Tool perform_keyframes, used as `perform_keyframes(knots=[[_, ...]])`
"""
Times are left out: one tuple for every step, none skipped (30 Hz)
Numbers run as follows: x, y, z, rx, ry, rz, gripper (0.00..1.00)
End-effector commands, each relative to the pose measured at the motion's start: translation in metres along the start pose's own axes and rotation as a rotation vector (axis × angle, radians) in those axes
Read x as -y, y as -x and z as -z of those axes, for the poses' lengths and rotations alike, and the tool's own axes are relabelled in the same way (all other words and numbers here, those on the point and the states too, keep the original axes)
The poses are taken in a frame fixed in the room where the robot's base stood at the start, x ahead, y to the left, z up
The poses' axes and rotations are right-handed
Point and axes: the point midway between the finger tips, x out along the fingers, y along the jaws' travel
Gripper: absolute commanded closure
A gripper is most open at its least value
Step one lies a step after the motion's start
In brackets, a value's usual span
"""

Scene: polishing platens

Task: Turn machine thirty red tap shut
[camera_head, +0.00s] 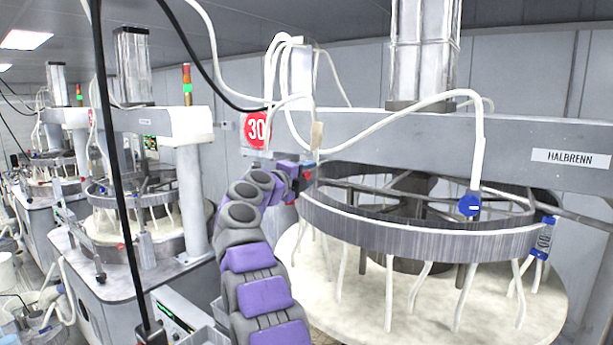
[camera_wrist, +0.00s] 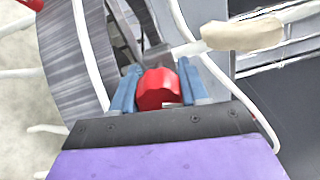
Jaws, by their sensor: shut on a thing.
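Machine thirty carries a round red "30" sign (camera_head: 257,130) on its beam. My gripper (camera_head: 300,172) is at the near left end of that beam, beside the ring. In the wrist view, the red tap (camera_wrist: 158,88) sits between the two blue fingers of my gripper (camera_wrist: 158,84), which are shut on it. In the head view only a little red shows at the gripper, and the tap is mostly hidden there. The tap's exact handle angle is hard to tell.
A blue tap (camera_head: 470,205) hangs from a white hose at the right. The grey slotted ring (camera_head: 400,240) stands over the pale platen (camera_head: 350,310). White hoses loop near my gripper. A black cable (camera_head: 115,170) hangs at left. Another machine (camera_head: 150,225) stands behind.

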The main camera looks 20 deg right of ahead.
Motion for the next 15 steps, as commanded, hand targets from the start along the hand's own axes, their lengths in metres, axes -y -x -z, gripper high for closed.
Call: perform_keyframes(knots=[[-0.0065, -0.001, -0.0003, -0.002, 0.045, -0.009, 0.87], [-0.0065, -0.001, -0.0003, -0.002, 0.072, -0.009, 0.87], [-0.0065, -0.0011, -0.0002, -0.002, 0.107, -0.009, 0.87], [-0.0066, -0.0012, -0.0002, -0.002, 0.132, -0.009, 0.87], [-0.0066, -0.0013, -0.0001, -0.002, 0.156, -0.01, 0.87], [-0.0065, -0.0014, 0.0, -0.002, 0.187, -0.01, 0.87], [-0.0065, -0.0014, 0.0001, -0.003, 0.21, -0.01, 0.87], [-0.0064, -0.0015, 0.0001, -0.003, 0.232, -0.01, 0.87], [-0.0065, -0.0016, 0.0002, -0.003, 0.259, -0.01, 0.87], [-0.0065, -0.0016, 0.0003, -0.003, 0.278, -0.01, 0.87], [-0.0064, -0.0017, 0.0003, -0.003, 0.296, -0.01, 0.87], [-0.0064, -0.0017, 0.0004, -0.003, 0.319, -0.01, 0.87], [-0.0063, -0.0018, 0.0004, -0.003, 0.334, -0.01, 0.87], [-0.0064, -0.0018, 0.0005, -0.003, 0.349, -0.01, 0.87], [-0.0063, -0.0018, 0.0005, -0.003, 0.366, -0.01, 0.87]])
